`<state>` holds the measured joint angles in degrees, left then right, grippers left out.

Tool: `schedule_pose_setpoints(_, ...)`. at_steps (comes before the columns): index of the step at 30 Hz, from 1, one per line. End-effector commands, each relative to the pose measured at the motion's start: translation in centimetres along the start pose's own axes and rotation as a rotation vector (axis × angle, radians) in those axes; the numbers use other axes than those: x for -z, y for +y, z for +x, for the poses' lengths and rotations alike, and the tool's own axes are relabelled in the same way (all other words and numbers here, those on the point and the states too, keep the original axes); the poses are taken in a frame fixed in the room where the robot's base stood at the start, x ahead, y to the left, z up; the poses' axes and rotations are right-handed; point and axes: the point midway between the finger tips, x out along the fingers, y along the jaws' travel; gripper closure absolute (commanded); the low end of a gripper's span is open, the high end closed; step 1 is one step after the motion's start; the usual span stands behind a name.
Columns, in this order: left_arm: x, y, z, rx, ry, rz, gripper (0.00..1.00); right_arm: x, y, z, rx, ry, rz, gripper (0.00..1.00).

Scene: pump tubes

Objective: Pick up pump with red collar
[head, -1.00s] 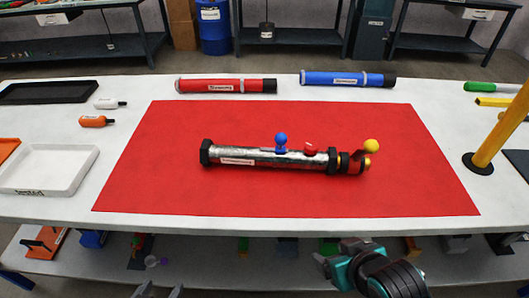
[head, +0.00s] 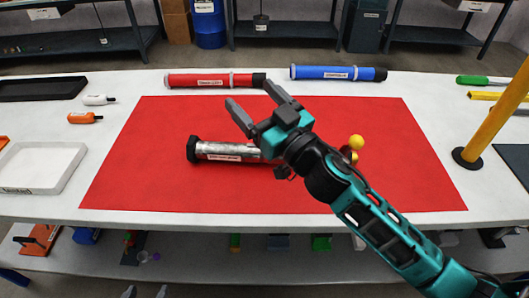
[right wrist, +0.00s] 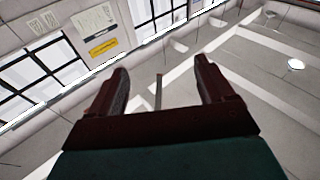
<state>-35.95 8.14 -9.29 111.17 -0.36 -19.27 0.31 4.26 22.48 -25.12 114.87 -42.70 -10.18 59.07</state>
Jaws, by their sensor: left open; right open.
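The pump (head: 222,149) lies on its side on the red mat, with a silver body, a black end cap at the left and a label. My right arm hides its middle and most of its right end, including the red collar. A yellow ball (head: 356,142) shows at the right end. My right gripper (head: 250,96) is open and empty, raised in front of the pump in the head view. In the right wrist view its two fingers (right wrist: 158,82) are spread with nothing between them. Only the tips of my left gripper (head: 146,293) show at the bottom edge, apart and empty.
A red tube (head: 215,80) and a blue tube (head: 338,73) lie behind the red mat (head: 140,180). A yellow post (head: 495,110) stands at the right. A white tray (head: 70,185), black tray (head: 40,89) and two small bottles are at the left.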

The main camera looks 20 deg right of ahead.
Motion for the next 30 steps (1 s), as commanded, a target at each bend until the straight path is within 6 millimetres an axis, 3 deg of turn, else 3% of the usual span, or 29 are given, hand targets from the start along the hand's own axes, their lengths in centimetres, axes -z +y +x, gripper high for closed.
schedule_pose_setpoints(2,0.1,0.0,0.0,0.0,0.001,0.0,0.37,1.8,-2.1,1.8,0.172,0.085,-0.035,0.19)
schedule_pose_setpoints(5,0.1,0.0,0.0,0.0,0.001,0.001,0.37,2.6,-4.8,2.8,0.409,0.117,-0.076,0.19)
schedule_pose_setpoints(8,0.2,0.0,0.0,0.001,0.003,0.001,0.37,1.8,-6.7,2.9,0.641,0.061,-0.127,0.19)
schedule_pose_setpoints(11,0.3,-0.1,0.0,0.001,0.004,0.001,0.37,-0.3,-7.0,2.4,0.84,-0.086,-0.187,0.19)
schedule_pose_setpoints(14,0.3,-0.1,0.1,0.001,0.005,0.001,0.37,-3.0,-5.3,1.6,0.978,-0.313,-0.248,0.19)
schedule_pose_setpoints(18,0.4,-0.1,0.0,0.001,0.005,0.002,0.37,-6.3,0.3,0.0,1.028,-0.71,-0.315,0.19)
schedule_pose_setpoints(24,0.4,-0.1,0.0,0.0,0.006,0.002,0.37,-7.5,8.6,-2.3,0.901,-1.154,-0.344,0.19)
schedule_pose_setpoints(27,0.4,-0.1,0.0,0.0,0.006,0.002,0.37,-7.5,10.7,-3.0,0.845,-1.258,-0.342,0.19)
schedule_pose_setpoints(30,0.3,0.0,0.0,0.0,0.005,0.002,0.37,-8.1,11.2,-3.3,0.826,-1.297,-0.339,0.19)
